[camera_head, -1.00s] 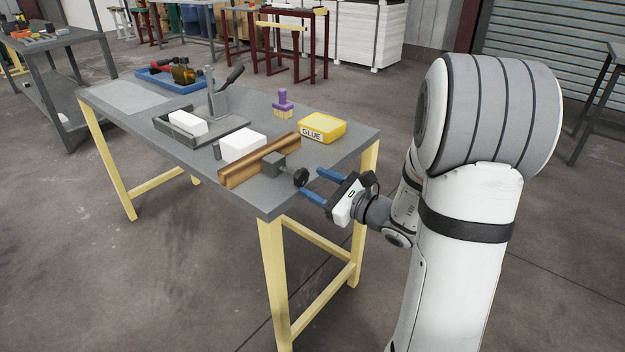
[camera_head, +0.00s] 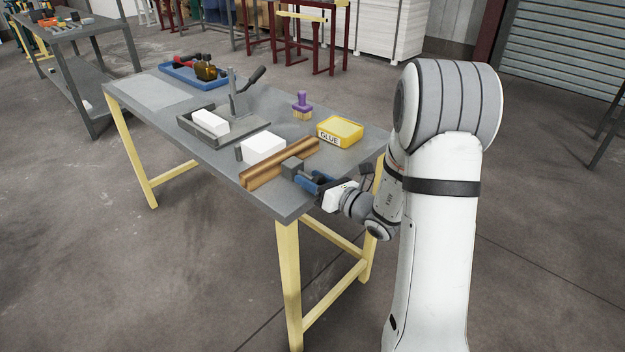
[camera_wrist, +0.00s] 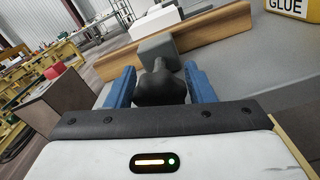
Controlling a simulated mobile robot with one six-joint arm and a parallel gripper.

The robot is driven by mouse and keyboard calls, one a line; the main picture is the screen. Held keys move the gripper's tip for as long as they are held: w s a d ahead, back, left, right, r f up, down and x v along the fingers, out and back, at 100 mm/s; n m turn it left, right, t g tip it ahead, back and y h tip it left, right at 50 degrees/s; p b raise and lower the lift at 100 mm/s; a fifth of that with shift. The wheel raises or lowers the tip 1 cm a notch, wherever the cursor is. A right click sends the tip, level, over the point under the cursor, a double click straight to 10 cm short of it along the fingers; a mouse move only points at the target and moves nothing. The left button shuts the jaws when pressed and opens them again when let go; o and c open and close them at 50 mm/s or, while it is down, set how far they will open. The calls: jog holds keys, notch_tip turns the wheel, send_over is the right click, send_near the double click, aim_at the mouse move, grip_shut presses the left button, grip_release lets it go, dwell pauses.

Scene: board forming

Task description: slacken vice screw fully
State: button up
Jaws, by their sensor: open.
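The vice screw's dark knob (camera_wrist: 160,86) sits between the two blue fingers of my gripper (camera_wrist: 160,90) in the wrist view, with small gaps beside it. My gripper (camera_head: 314,181) is open around the knob at the bench's near right edge in the head view, where the fingers mostly hide the knob. The grey screw block (camera_head: 292,167) stands against the brown wooden bar (camera_head: 265,168); both also show in the wrist view, the block (camera_wrist: 157,48) and the bar (camera_wrist: 205,29). A white block (camera_head: 263,148) stands behind the bar.
A yellow glue box (camera_head: 340,130) and a purple-handled brush (camera_head: 302,105) stand behind the vice on the grey bench (camera_head: 160,115). A lever press (camera_head: 237,100) with a white block (camera_head: 210,122) is farther left. A blue tray (camera_head: 192,76) of tools lies at the back.

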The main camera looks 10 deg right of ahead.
jog(key=shift+w, duration=0.1)
jog(key=shift+c, duration=0.6)
jog(key=c, duration=0.6)
jog(key=shift+f, duration=0.1)
jog(key=n+b, duration=0.3)
jog(key=b, duration=0.1)
jog(key=shift+a+f+n+b, duration=0.1)
jog(key=shift+n+b, duration=1.3)
jog(key=shift+b, duration=0.15)
jog(key=shift+r, duration=0.2)
